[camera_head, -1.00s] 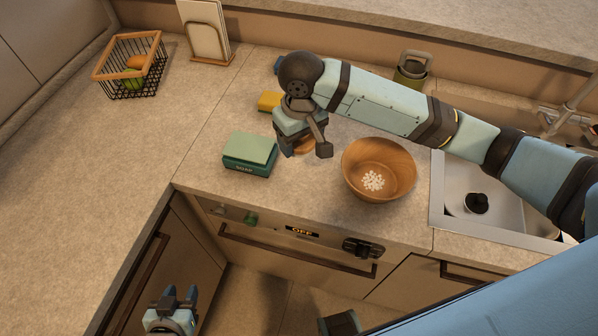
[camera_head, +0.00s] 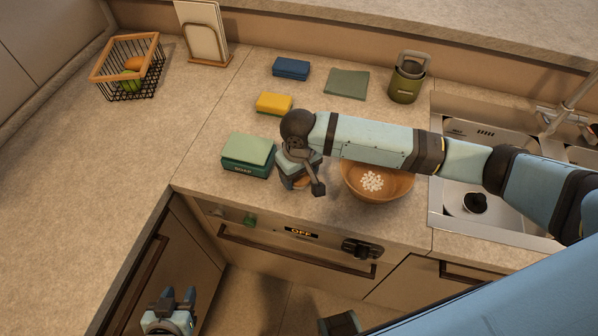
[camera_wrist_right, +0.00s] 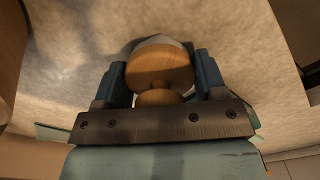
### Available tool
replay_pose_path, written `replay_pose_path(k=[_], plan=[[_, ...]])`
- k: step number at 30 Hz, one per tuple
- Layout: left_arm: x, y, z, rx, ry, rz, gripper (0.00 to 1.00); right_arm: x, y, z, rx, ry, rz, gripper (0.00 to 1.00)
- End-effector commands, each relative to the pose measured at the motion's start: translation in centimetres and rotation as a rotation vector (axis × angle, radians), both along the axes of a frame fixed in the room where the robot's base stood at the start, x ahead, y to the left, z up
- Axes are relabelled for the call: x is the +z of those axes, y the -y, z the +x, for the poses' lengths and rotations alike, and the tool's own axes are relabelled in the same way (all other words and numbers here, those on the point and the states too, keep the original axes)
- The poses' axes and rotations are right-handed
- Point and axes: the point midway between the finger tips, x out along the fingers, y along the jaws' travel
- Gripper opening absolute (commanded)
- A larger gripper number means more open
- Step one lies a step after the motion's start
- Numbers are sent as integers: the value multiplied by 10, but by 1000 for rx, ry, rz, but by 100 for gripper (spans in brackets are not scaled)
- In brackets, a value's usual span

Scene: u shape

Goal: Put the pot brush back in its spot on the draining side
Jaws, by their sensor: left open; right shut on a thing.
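The pot brush (camera_wrist_right: 160,66) shows as a round wooden knob with a pale edge behind it in the right wrist view. It sits between the two fingers of my right gripper (camera_wrist_right: 163,82), which is shut on it. In the head view my right gripper (camera_head: 300,178) is low near the counter's front edge, between the soap box and the wooden bowl. Only a bit of brown wood shows under it there, and I cannot tell whether the brush touches the counter. My left gripper (camera_head: 179,298) is open and empty, below the counter front.
The green soap box (camera_head: 248,157) is just left of my right gripper. The wooden bowl (camera_head: 385,190) with white pieces is close on its right. Behind lie yellow (camera_head: 274,103) and blue (camera_head: 291,68) sponges, a green cloth (camera_head: 347,84) and an olive canister (camera_head: 407,82). The sink (camera_head: 438,205) is right.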

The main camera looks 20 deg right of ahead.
Motion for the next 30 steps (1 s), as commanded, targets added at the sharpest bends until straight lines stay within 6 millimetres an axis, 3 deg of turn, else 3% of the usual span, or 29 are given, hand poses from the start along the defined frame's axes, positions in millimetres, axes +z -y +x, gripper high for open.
replay_pose_path(k=[5,6,9,20,30], plan=[[2,0,0,-1,0,-1,43,-2,0,0,-1,-1,1,43],[2,0,0,-1,0,-1,43,-2,0,0,0,0,1,72],[1,0,0,-1,-1,0,43,-2,0,0,0,0,1,91],[-3,0,-1,-1,-5,1,43,4,0,1,0,2,1,91],[-5,0,-1,-1,-5,2,43,69,0,1,0,3,3,91]])
